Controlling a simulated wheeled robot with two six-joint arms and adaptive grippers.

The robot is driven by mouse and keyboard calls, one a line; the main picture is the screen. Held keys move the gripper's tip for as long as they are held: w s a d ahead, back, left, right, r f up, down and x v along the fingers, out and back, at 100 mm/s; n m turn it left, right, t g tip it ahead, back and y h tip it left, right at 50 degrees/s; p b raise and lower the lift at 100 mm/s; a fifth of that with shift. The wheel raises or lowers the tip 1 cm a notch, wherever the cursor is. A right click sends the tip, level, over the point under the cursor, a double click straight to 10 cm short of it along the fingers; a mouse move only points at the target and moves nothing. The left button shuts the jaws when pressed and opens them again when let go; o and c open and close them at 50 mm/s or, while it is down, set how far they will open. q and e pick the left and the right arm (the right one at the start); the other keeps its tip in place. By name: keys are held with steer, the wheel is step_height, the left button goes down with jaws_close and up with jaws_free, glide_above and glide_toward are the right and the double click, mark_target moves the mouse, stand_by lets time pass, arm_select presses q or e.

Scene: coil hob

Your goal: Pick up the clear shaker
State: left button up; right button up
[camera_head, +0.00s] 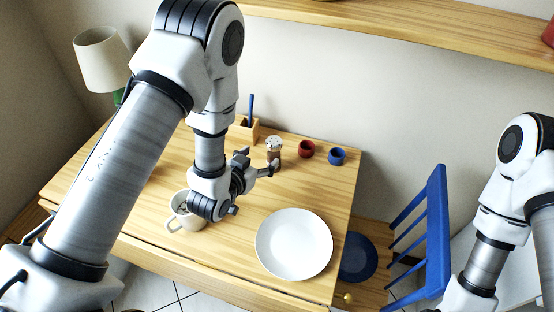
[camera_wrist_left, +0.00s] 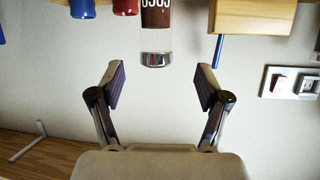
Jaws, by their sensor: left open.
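The clear shaker (camera_head: 274,147) stands upright near the back of the wooden table, with a clear upper part and a brown lower part. My left gripper (camera_head: 260,163) is open and empty, its fingers close to the shaker on its near side. In the left wrist view, which is upside down, the shaker (camera_wrist_left: 156,38) lies ahead, in line with the gap between the open fingers (camera_wrist_left: 158,82). No contact shows. My right arm is at the right edge, its gripper out of frame.
A wooden holder (camera_head: 243,131) with a blue stick stands left of the shaker. A red cup (camera_head: 306,149) and a blue cup (camera_head: 337,156) stand right. A mug (camera_head: 187,217) and a white plate (camera_head: 294,244) are nearer. A blue chair (camera_head: 436,230) stands beside the table.

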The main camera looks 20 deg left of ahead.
mark_target(271, 158)
arm_select(q)
steer(key=f, duration=0.1)
steer(key=f+b, duration=0.1)
steer(key=f, duration=0.1)
steer(key=shift+w+f+b, duration=0.15)
steer(key=shift+w+b, duration=0.1)
steer(key=shift+b, duration=0.05)
steer(key=x, duration=0.2)
steer(key=p+x, duration=0.1)
steer(key=x, duration=0.5)
steer(key=shift+s+d+p, duration=0.1)
steer(key=shift+d+p, duration=0.25)
steer(key=shift+s, duration=0.1)
steer(key=c, duration=1.3)
arm_select(e)
steer(key=shift+w+f, duration=0.2)
steer(key=shift+f, duration=0.5)
